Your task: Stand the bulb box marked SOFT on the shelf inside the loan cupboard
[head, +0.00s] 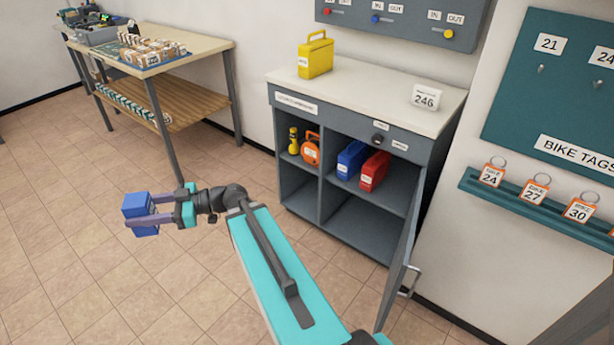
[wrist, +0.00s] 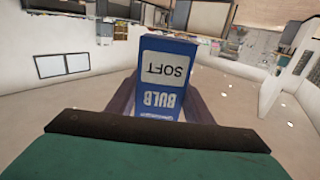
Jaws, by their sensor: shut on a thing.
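The blue bulb box (head: 140,212) is in my gripper (head: 148,213), held in the air left of the cupboard in the head view. In the wrist view the box (wrist: 165,85) shows a white label reading SOFT and the word BULB, both upside down. The gripper's fingers (wrist: 160,97) are shut on its sides. The loan cupboard (head: 287,97) stands at the back right with its door (head: 400,265) swung open. Its shelf (head: 345,185) carries a blue case (head: 352,160) and a red case (head: 375,171) on the right side.
A yellow case (head: 315,57) and a 246 sign (head: 425,97) stand on the cupboard top. An orange item (head: 311,150) and a yellow item (head: 293,140) sit in the left bay. A wooden table (head: 200,45) stands at the back left. Open floor lies between.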

